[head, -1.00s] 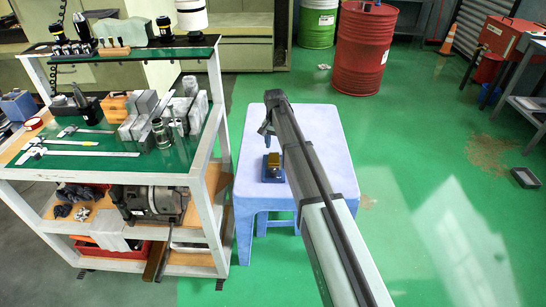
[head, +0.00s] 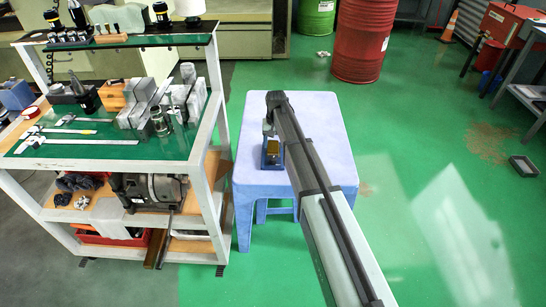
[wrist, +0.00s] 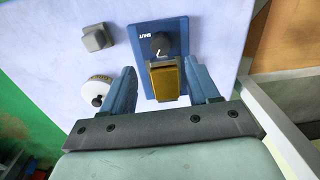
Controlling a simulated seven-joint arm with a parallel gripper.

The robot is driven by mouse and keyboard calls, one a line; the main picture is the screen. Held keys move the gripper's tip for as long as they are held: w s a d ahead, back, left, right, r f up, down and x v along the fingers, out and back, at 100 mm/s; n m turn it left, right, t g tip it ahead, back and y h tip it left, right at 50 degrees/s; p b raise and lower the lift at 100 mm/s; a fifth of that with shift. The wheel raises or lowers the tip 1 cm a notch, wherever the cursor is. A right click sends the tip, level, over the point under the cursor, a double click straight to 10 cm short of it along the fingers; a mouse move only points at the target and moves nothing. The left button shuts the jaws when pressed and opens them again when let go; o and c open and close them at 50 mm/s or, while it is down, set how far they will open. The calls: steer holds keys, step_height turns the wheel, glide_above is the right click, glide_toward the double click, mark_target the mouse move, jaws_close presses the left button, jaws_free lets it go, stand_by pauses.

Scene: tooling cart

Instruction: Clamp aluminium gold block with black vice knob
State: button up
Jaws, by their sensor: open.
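In the wrist view a blue vice base (wrist: 181,28) with the word SHUT lies on the pale table. Its black knob (wrist: 160,46) has a white pointer mark, pointing roughly toward the gold block. The gold block (wrist: 166,80) sits beside the knob. My gripper (wrist: 162,72) is open, with blue fingers either side of the block and apart from it in the picture; the height gap is unclear. In the head view the vice (head: 271,158) is partly hidden by my arm. Whether the jaws grip the block cannot be told.
On the light blue table (head: 322,112), a grey block (wrist: 96,37) and a white round piece with black parts (wrist: 97,88) lie left of the vice in the wrist view. A loaded tool cart (head: 206,130) stands left of the table. A red drum (head: 360,45) stands behind.

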mark_target(273, 158)
step_height(273, 158, down, 8)
steer(key=shift+a+f, duration=0.1)
steer(key=shift+a, duration=0.05)
stand_by(0.3)
steer(key=shift+c, duration=0.3)
steer(key=c, duration=1)
steer(key=shift+m, duration=0.3)
steer(key=m, duration=0.3)
steer(key=shift+m, duration=1.9)
